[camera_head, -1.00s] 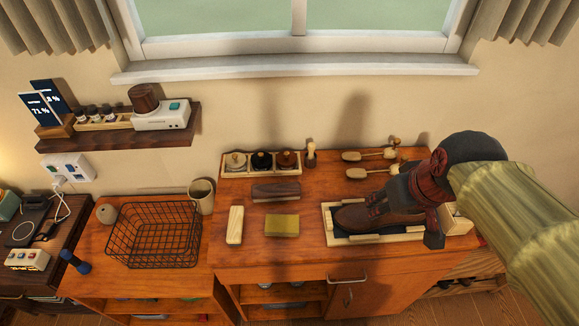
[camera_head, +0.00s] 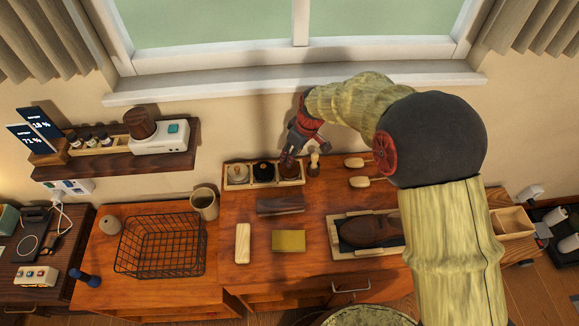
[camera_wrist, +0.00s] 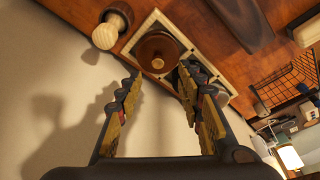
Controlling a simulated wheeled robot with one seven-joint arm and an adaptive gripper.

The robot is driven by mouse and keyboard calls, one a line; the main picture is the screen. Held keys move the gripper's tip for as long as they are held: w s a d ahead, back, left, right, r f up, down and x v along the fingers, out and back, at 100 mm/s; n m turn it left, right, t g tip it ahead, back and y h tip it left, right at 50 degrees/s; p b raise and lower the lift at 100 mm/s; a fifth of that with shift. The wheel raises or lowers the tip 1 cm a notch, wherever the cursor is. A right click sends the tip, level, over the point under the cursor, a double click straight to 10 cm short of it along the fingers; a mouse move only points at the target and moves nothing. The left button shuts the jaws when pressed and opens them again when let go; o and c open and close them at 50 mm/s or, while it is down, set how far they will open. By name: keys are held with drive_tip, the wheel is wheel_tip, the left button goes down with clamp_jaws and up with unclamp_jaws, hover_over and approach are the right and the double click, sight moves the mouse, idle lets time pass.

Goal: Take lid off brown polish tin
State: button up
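The brown polish tin (camera_head: 290,172) sits at the right end of a pale wooden holder (camera_head: 228,179), beside a black tin (camera_head: 263,170) and a pale tin (camera_head: 237,172). In the wrist view the brown tin (camera_wrist: 160,44) shows its brown lid in place, with a small pale knob. My gripper (camera_head: 289,158) hangs just above and behind the brown tin and hides part of it. In the wrist view my gripper (camera_wrist: 158,74) is open and empty, its fingers apart below the lid in the picture. The right finger covers most of the black tin.
A small upright brush (camera_head: 314,164) stands close right of the holder. A dark brush (camera_head: 280,205), a yellow sponge (camera_head: 289,241) and a pale block (camera_head: 243,243) lie in front. The wall and window sill (camera_head: 200,92) are close behind. A shoe (camera_head: 370,231) lies right.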

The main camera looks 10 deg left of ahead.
drive_tip(key=x, duration=0.6)
drive_tip(key=shift+w+d+b, duration=0.1)
drive_tip(key=shift+d+b, duration=0.05)
drive_tip(key=shift+b, duration=0.25)
drive_tip(key=shift+c, duration=1.2)
drive_tip(key=c, duration=0.7)
drive_tip(key=shift+r, duration=0.1)
